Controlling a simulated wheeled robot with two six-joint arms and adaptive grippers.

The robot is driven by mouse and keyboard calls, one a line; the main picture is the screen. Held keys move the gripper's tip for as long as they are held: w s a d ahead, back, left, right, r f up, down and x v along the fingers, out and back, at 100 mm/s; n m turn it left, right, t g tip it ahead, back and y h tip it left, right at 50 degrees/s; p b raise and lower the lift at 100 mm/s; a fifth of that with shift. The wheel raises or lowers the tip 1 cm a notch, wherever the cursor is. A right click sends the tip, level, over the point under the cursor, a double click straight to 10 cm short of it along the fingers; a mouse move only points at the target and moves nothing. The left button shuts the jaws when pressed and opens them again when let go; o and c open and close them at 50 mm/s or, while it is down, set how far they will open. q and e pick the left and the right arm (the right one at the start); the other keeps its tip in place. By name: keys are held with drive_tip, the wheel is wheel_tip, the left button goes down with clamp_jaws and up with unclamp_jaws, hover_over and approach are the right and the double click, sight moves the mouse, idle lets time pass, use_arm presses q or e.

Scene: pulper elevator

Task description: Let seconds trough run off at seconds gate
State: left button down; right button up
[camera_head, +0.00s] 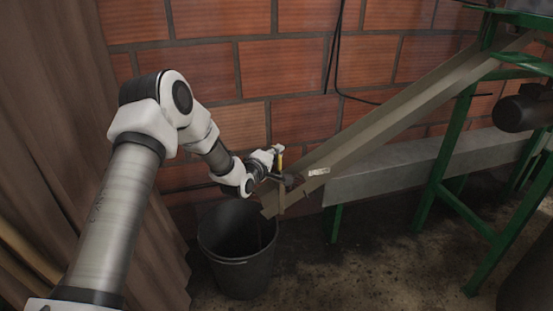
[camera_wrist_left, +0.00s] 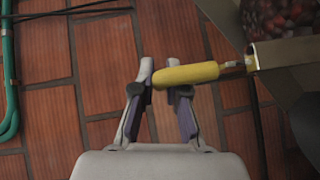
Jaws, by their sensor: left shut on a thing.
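The seconds trough (camera_head: 400,112) is a sloping metal chute that comes down from the upper right, with its low end above a dark bin (camera_head: 240,262). Dark red round fruit (camera_wrist_left: 280,14) lies in the trough, seen at the upper right of the left wrist view. The seconds gate's yellow handle (camera_wrist_left: 187,74) joins a metal part (camera_wrist_left: 285,53) by a thin rod at the trough's low end. My left gripper (camera_wrist_left: 163,80) is shut on the handle; it also shows in the head view (camera_head: 281,178). The gate plate is mostly hidden. My right gripper is out of view.
A green steel frame (camera_head: 458,150) and a dark motor (camera_head: 522,108) stand at the right. A brick wall (camera_head: 215,70) is close behind, and brown cloth (camera_head: 50,110) hangs at the left.

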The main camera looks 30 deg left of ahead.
use_arm(q)
drive_tip(key=shift+r, duration=0.15)
drive_tip(key=c, duration=1.2)
unclamp_jaws()
drive_tip(key=s, duration=0.5)
drive_tip(key=s+r, duration=0.1)
drive_tip(key=s, duration=0.1)
drive_tip(key=shift+s+d, duration=0.2)
drive_tip(key=shift+d, duration=0.15)
